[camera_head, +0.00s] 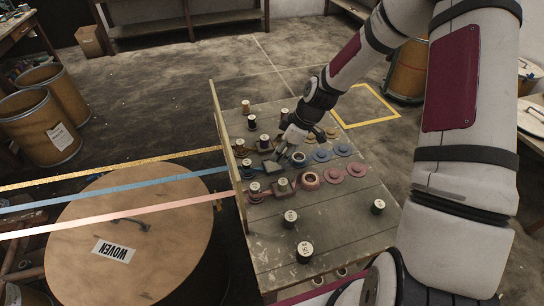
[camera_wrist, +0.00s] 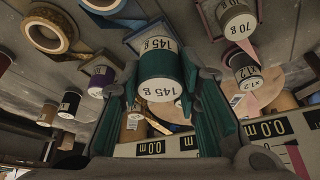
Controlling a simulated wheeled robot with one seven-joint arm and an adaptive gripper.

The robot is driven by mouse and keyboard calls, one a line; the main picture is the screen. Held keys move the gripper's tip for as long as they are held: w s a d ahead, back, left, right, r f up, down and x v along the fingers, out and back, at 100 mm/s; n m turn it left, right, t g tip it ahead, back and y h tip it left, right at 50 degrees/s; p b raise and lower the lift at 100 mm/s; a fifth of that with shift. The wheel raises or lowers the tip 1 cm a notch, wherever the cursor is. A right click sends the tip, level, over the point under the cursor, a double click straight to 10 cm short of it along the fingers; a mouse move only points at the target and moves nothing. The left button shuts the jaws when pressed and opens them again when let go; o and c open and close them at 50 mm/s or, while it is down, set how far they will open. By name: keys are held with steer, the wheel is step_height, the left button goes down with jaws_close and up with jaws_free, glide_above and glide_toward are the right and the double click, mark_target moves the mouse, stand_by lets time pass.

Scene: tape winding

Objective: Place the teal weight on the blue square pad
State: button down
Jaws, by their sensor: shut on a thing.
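My gripper (camera_head: 284,152) reaches down over the middle of the board. In the wrist view its two fingers (camera_wrist: 165,100) are shut on the sides of the teal weight (camera_wrist: 160,68), which bears white 145 g labels. In the head view my fingers and other things hide most of the weight. The blue square pad (camera_head: 273,168) lies in the blue row, close below my fingertips. A bluish edge of it shows behind the weight in the wrist view (camera_wrist: 132,40). I cannot tell whether the weight touches the pad.
A 70 g weight (camera_wrist: 238,25) is close by. An upright panel (camera_head: 229,150) edges the left side, with ribbons crossing it.

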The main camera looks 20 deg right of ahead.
steer(key=shift+w+a+f, duration=0.2)
steer(key=shift+w+a, duration=0.85)
steer(key=shift+a, duration=0.05)
steer(key=shift+f, duration=1.7)
steer(key=shift+f, duration=0.1)
steer(key=c, duration=1.2)
jaws_free()
